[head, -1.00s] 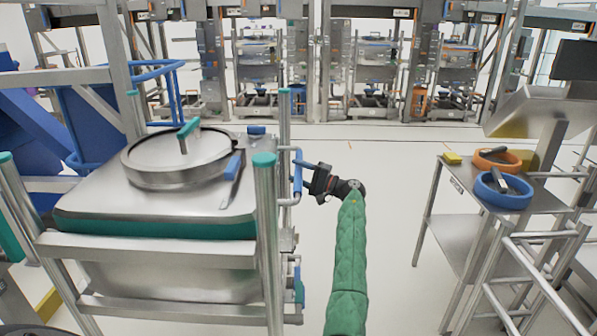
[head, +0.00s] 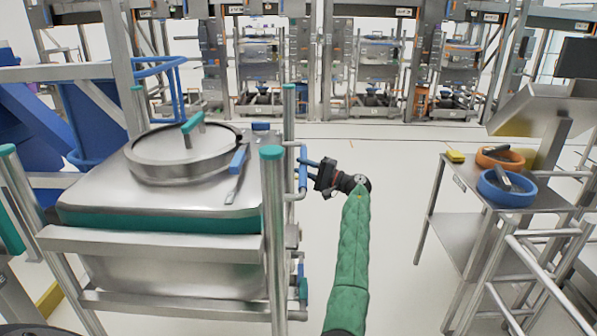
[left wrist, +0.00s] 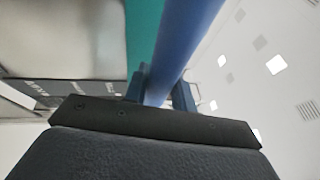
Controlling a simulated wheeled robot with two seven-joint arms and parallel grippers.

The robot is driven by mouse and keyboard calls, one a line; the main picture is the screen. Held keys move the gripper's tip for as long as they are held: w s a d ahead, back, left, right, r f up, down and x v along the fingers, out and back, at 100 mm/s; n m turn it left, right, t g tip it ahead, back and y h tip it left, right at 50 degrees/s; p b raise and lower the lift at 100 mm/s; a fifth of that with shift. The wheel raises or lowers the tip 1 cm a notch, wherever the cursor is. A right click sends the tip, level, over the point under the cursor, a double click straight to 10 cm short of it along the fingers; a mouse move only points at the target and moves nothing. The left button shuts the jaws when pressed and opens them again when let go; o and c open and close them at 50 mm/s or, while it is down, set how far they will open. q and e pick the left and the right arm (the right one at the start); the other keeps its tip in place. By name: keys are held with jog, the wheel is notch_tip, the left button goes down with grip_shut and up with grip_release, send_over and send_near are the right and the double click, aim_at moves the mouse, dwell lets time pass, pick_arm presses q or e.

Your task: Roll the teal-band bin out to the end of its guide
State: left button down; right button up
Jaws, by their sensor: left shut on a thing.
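The teal-band bin (head: 160,222) is a steel box with a teal stripe below its top and a round lid (head: 184,153). It stands upright at the left of the head view, within a steel frame with teal-capped posts (head: 273,220). A blue upright handle (head: 302,165) is at its right side. My left gripper (head: 306,175) is shut on this handle. In the left wrist view the fingers (left wrist: 160,90) lie on both sides of the blue bar (left wrist: 187,38), with the teal band beside it. The bin's wheels and guide cannot be made out. My right gripper is out of view.
Racks with similar bins line the back.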

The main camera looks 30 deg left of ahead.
pick_arm(q)
jog(key=shift+w+d, duration=0.35)
jog(key=shift+d, duration=0.25)
jog(key=shift+w+d, duration=0.3)
jog(key=shift+d, duration=0.25)
jog(key=c, duration=1.3)
grip_release()
jog(key=shift+o, duration=0.8)
jog(key=shift+w+d, duration=0.1)
jog(key=shift+d, duration=0.05)
jog(key=s+b+v, duration=0.1)
jog(key=v, duration=0.6)
jog(key=shift+w+d+b, duration=0.25)
jog(key=shift+w+b, duration=0.1)
jog(key=shift+w, duration=0.05)
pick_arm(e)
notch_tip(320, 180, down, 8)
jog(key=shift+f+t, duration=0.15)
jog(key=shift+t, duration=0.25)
pick_arm(q)
jog(key=shift+f, duration=0.15)
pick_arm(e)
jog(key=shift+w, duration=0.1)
